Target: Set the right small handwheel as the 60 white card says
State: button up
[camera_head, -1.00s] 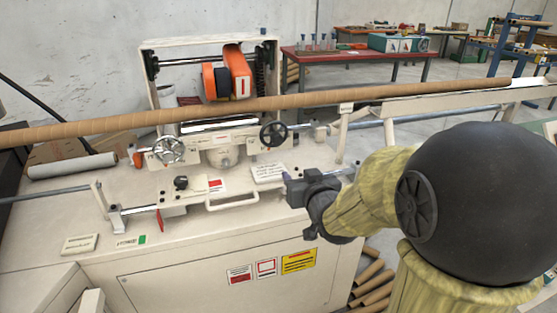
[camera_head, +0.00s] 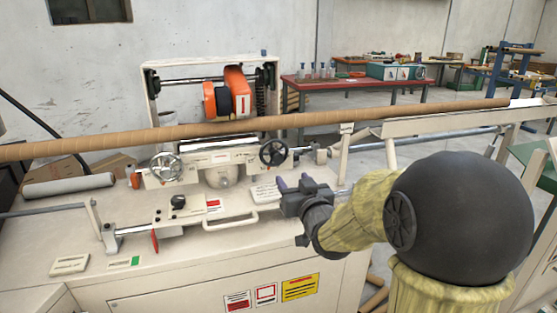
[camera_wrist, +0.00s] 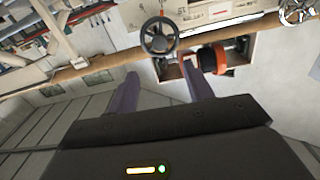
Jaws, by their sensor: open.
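The right small handwheel (camera_head: 273,152) is black and spoked, on the winder's front right. It also shows in the wrist view (camera_wrist: 159,35), just beyond my fingertips and between them. The left handwheel (camera_head: 166,167) is silver. A white card (camera_head: 265,192) with writing too small to read lies on the bench below the right handwheel. I cannot tell whether it is the 60 card. My gripper (camera_head: 294,181) is in front of and below the right handwheel, apart from it. In the wrist view its two fingers (camera_wrist: 160,80) are spread and empty.
A long cardboard tube (camera_head: 240,126) runs across behind the handwheels. A bench handle (camera_head: 230,222) and a dark knob (camera_head: 178,201) are left of my gripper. More cards (camera_head: 70,265) lie on the bench's left front. An orange-black unit (camera_head: 228,97) stands behind.

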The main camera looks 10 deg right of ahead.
aim_at(278, 159)
jog(key=w, duration=0.4)
jog(key=w+a, duration=0.1)
jog(key=w, duration=0.8)
jog(key=shift+w+a, duration=0.15)
jog(key=shift+w, duration=0.15)
jog(key=c, duration=1)
